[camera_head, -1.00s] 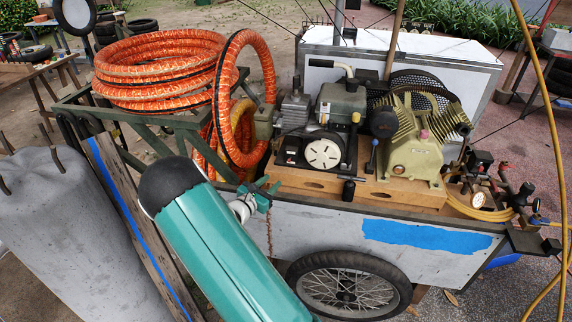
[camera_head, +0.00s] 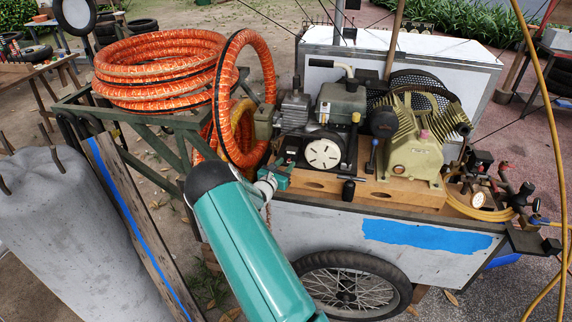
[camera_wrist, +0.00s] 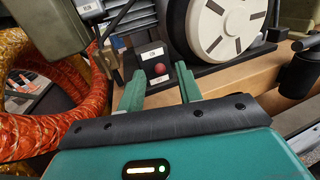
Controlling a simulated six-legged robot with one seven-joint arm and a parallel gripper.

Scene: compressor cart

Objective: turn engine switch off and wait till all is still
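The engine (camera_head: 338,105) sits on the wooden board of the cart, with a white pulley disc facing me. In the wrist view, a small round red knob (camera_wrist: 160,68), which looks like the engine switch, is on a black panel with small pale labels above and below it. Any lean of the knob is too small to tell. My gripper (camera_wrist: 158,82) is open and empty, its two green fingers on either side of the knob in the picture; contact cannot be told. In the head view my gripper (camera_head: 282,176) is at the engine's lower left corner, and the knob cannot be made out.
Orange hose coils (camera_head: 160,70) lie left of the engine, and one loop (camera_wrist: 60,110) is close to my gripper's left. The white pulley (camera_wrist: 222,28) is just above right. A black cylinder (camera_wrist: 300,75) stands right. The compressor (camera_head: 415,155) is farther right.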

